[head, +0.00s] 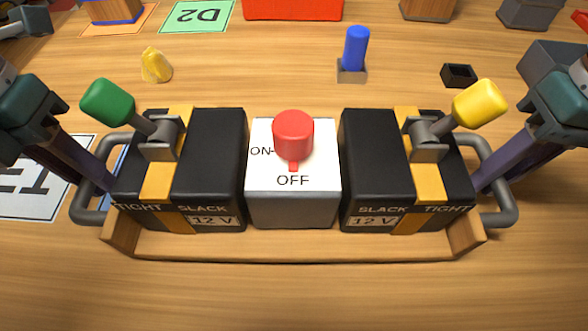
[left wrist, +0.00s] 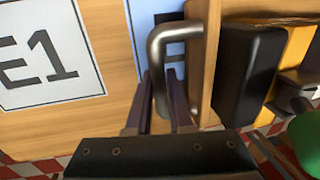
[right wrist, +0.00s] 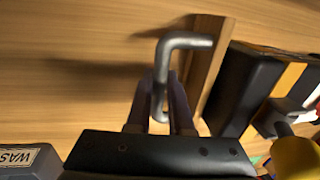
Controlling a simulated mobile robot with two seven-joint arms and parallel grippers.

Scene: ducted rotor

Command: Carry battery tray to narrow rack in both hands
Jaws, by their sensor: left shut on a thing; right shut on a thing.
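The battery tray (head: 290,247) is a wooden tray with a grey bar handle at each end, in the middle of the head view. It holds two black 12 V batteries with yellow straps, the left battery (head: 212,150) and the right battery (head: 370,150). Between them is a switch box (head: 290,205) with a red knob pointing to OFF. My left gripper (left wrist: 160,100) is shut on the left handle (left wrist: 158,55). My right gripper (right wrist: 160,100) is shut on the right handle (right wrist: 180,42). The narrow rack cannot be made out.
A blue peg in a grey base (head: 353,55), a yellow lump (head: 156,65) and a small black open box (head: 459,75) lie beyond the tray. A green D2 card (head: 200,16) and a red object (head: 292,8) are farther back. A white E1 card (left wrist: 45,55) lies at left.

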